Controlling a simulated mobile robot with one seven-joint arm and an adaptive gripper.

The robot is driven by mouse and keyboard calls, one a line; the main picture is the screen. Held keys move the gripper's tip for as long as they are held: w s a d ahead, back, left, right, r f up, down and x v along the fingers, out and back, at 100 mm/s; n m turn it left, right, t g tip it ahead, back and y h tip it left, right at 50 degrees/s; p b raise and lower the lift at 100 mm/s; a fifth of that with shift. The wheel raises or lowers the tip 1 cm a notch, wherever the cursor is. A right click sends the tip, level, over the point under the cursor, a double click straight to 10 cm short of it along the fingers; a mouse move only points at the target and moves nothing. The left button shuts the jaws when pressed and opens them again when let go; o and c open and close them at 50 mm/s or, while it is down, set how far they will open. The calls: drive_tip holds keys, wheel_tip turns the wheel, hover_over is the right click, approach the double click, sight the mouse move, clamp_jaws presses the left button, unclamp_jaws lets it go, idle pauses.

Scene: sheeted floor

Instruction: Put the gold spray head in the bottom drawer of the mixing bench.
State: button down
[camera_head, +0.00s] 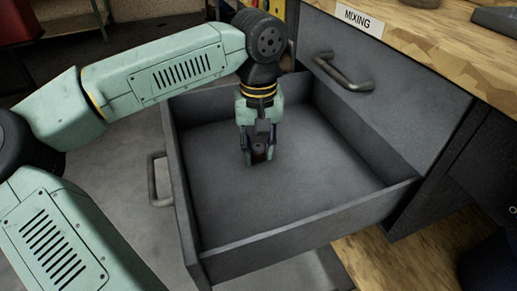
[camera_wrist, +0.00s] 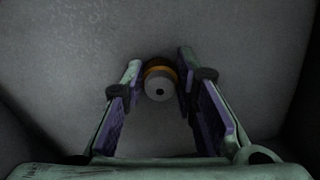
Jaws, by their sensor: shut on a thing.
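The bottom drawer (camera_head: 285,239) of the mixing bench is pulled out, and its floor looks bare apart from my gripper. Its handle (camera_head: 156,181) is on the left. My gripper (camera_head: 257,153) points down inside the drawer, low over its floor. In the wrist view, its fingers are shut on the gold spray head (camera_wrist: 160,83), which shows a grey round end with a dark hole and a gold band. In the head view the fingers mostly hide it. I cannot tell whether it touches the drawer floor.
Above the open drawer is a closed grey front with a handle (camera_head: 343,74). The drawer walls stand around my gripper on all sides. A red object (camera_head: 20,22) is at the far left.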

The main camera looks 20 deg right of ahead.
sight(259, 148)
drive_tip(key=shift+f, duration=0.2)
drive_tip(key=c, duration=1.3)
unclamp_jaws()
drive_tip(key=shift+r, duration=0.1)
wheel_tip(259, 148, up, 12)
drive_tip(key=shift+r+p, duration=0.2)
drive_tip(key=shift+p, duration=1.05)
